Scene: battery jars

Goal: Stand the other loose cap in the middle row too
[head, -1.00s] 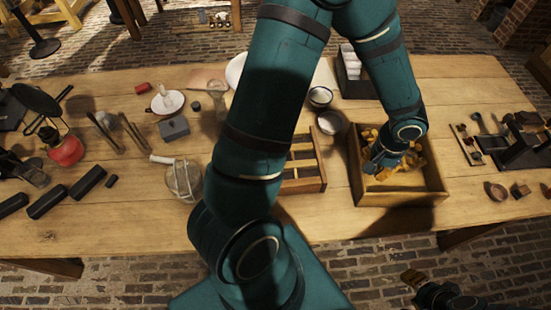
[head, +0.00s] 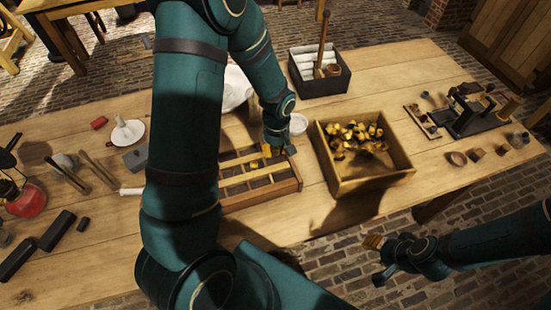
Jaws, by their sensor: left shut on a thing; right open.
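A wooden rack with slatted rows (head: 285,190) lies on the table, partly hidden behind my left arm. My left gripper (head: 278,151) is above the rack's far right corner, pointing down. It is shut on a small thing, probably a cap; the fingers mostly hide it. I cannot make out which caps stand in the middle row. A wooden box (head: 376,183) to the right holds a heap of golden pieces (head: 357,138). My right gripper (head: 375,260) is open and empty, in front of the table's near edge.
A dark crate with white rolls (head: 320,83) stands behind. A white dish (head: 298,123) is close beyond my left gripper, and a white plate (head: 238,88) is farther back. Dark instruments (head: 470,108) stand at the right. Bare table lies between rack and box.

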